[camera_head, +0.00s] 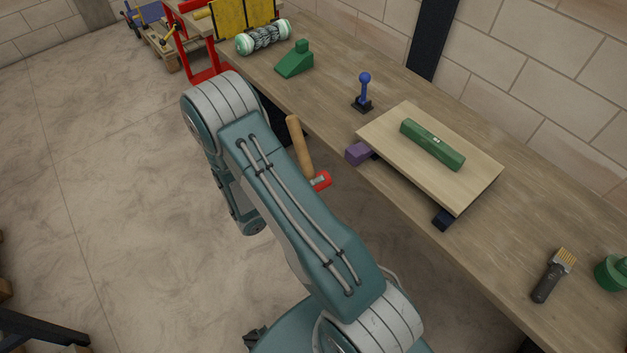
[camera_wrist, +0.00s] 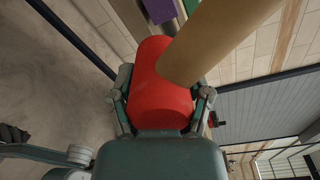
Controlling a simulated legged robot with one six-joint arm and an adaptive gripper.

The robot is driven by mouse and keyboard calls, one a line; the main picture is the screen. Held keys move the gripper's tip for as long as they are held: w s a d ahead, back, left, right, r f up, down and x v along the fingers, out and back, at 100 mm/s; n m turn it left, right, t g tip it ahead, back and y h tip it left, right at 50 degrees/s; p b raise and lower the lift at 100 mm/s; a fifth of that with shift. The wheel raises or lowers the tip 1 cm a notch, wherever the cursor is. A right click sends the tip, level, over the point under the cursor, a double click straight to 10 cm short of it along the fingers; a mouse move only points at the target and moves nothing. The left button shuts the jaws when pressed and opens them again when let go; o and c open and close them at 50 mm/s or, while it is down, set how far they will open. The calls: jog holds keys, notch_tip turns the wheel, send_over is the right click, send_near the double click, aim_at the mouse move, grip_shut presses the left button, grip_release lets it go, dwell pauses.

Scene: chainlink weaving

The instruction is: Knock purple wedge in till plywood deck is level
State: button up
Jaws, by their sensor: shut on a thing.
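The mallet has a red head (camera_head: 321,181) and a wooden handle (camera_head: 299,145). In the wrist view my gripper (camera_wrist: 163,88) is shut on the red head (camera_wrist: 160,105), and the handle (camera_wrist: 215,40) slants up to the right. In the head view my arm hides the gripper. The mallet is off the bench's front edge. The purple wedge (camera_head: 358,152) sticks out from under the left side of the plywood deck (camera_head: 395,160), apart from the mallet. A purple patch (camera_wrist: 160,10) shows at the wrist view's top. A green spirit level (camera_head: 432,144) lies on the deck; its bubble is too small to read.
A dark block (camera_head: 443,219) shows under the deck's near corner. A blue-knobbed post (camera_head: 363,91) and green block (camera_head: 295,60) stand left of the deck on the bench (camera_head: 330,115). A brush (camera_head: 553,275) lies to the right. Open floor (camera_head: 110,190) is left of my arm.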

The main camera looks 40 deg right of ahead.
jog(key=shift+w+d+r+n+t+h, duration=0.15)
jog(key=shift+w+n+t, duration=0.1)
jog(key=shift+t, duration=0.25)
jog(key=shift+w+f+n+t+h, duration=0.15)
jog(key=shift+n+t, duration=0.1)
jog(key=shift+t, duration=0.25)
jog(key=shift+r, duration=0.1)
jog(key=shift+a, duration=0.2)
send_near(350, 157)
jog(key=shift+w+d, duration=0.2)
jog(key=shift+d, duration=1.15)
jog(key=d, duration=0.3)
jog(key=shift+w+d, duration=0.15)
jog(key=shift+d, duration=0.2)
jog(key=shift+a, duration=1.1)
